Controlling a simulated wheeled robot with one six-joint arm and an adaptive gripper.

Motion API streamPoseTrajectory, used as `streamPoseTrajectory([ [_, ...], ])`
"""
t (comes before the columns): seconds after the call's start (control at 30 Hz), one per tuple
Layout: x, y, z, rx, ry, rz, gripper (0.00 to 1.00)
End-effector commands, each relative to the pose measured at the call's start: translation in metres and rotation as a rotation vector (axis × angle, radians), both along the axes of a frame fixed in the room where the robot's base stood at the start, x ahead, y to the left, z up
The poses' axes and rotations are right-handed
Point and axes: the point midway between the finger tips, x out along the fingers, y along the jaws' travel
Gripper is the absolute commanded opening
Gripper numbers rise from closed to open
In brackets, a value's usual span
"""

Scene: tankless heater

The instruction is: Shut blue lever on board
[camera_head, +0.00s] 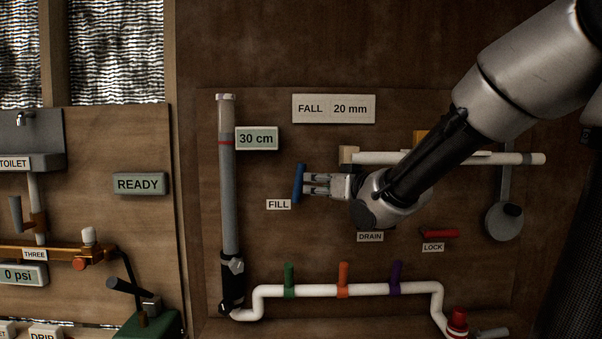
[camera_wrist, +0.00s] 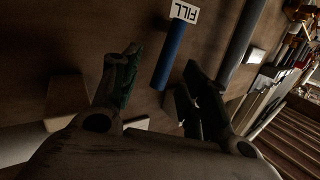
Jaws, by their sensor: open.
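The blue lever (camera_head: 298,183) stands nearly upright on the brown board (camera_head: 450,110), just above the FILL label (camera_head: 278,204). My gripper (camera_head: 307,185) comes in from the right, with its fingertips close to the lever's right side. In the wrist view the blue lever (camera_wrist: 169,55) runs up toward the FILL label (camera_wrist: 185,12), and its near end lies between the open fingers of my gripper (camera_wrist: 160,88). I cannot tell whether a finger touches it. The lever's pivot is not clearly visible.
A vertical grey tube (camera_head: 228,180) stands left of the lever. A horizontal white pipe (camera_head: 460,158) lies above and right. Below, green (camera_head: 289,279), orange (camera_head: 343,279) and purple (camera_head: 395,277) levers sit on a white pipe. A red LOCK lever (camera_head: 438,233) is at the right.

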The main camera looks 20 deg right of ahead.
Motion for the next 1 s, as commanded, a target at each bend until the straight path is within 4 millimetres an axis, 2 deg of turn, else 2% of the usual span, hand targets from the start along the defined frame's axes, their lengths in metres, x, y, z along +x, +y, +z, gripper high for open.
streamPoseTrajectory([
  [0.1, 0.001, 0.006, 0.019, 0.048, -0.067, 0.02, 0.44],
  [0.17, 0.004, 0.007, 0.023, 0.062, -0.078, 0.023, 0.44],
  [0.6, 0.065, 0.028, 0.021, 0.065, -0.073, 0.021, 0.44],
  [0.73, 0.072, 0.031, 0.022, 0.065, -0.074, 0.021, 0.44],
  [0.97, 0.073, 0.031, 0.022, 0.065, -0.074, 0.02, 0.44],
  [1.0, 0.073, 0.031, 0.022, 0.065, -0.074, 0.02, 0.41],
])
